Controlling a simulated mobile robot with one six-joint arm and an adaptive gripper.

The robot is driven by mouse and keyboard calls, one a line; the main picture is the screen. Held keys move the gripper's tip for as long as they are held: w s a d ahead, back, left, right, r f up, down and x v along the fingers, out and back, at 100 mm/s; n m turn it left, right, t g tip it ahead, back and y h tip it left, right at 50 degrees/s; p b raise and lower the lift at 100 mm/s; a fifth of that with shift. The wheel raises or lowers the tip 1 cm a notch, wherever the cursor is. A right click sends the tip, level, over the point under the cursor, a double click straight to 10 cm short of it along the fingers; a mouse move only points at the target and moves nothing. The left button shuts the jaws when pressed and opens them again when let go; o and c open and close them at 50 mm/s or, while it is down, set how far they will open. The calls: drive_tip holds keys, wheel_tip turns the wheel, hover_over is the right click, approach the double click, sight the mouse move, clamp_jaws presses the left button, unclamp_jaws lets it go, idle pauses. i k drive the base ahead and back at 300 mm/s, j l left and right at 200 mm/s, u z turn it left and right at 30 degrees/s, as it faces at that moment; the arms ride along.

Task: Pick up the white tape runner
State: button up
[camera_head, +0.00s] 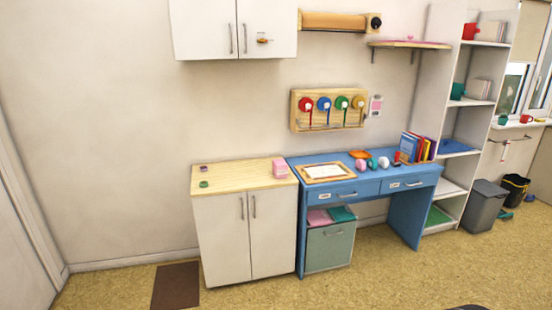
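Several small rounded objects stand in a row on the blue desk (345,188), and they look like tape runners. A pink one (361,165) is at the left, then a dark green one (372,163), a whitish one (384,162) and a red one (397,159) at the right. The whitish one fits the white tape runner, but it is too small to be sure. It stands apart from any gripper. My gripper is not in view.
A framed tray (327,172) lies left of the row, books (417,147) stand to the right, and an orange item (359,154) lies behind. A white cabinet (247,230) adjoins the desk at left. The floor in front is mostly clear, with a brown mat (176,285).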

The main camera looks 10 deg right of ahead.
sight(383, 162)
drive_tip(key=i+l+z, duration=0.2)
drive_tip(key=i+z, duration=0.2)
drive_tip(key=i, duration=0.3)
drive_tip(key=i+z, duration=0.45)
drive_tip(key=i, duration=0.3)
drive_tip(key=i+j+z, duration=0.4)
drive_tip(key=i, duration=0.3)
drive_tip(key=i+l, duration=0.15)
drive_tip(key=i, duration=0.4)
drive_tip(key=i+l, duration=0.15)
drive_tip(key=i, duration=0.4)
drive_tip(key=i+l, duration=0.15)
drive_tip(key=i, duration=0.4)
drive_tip(key=i+l, duration=0.1)
drive_tip(key=i, duration=0.45)
drive_tip(key=i+u, duration=0.35)
drive_tip(key=k+j, duration=0.05)
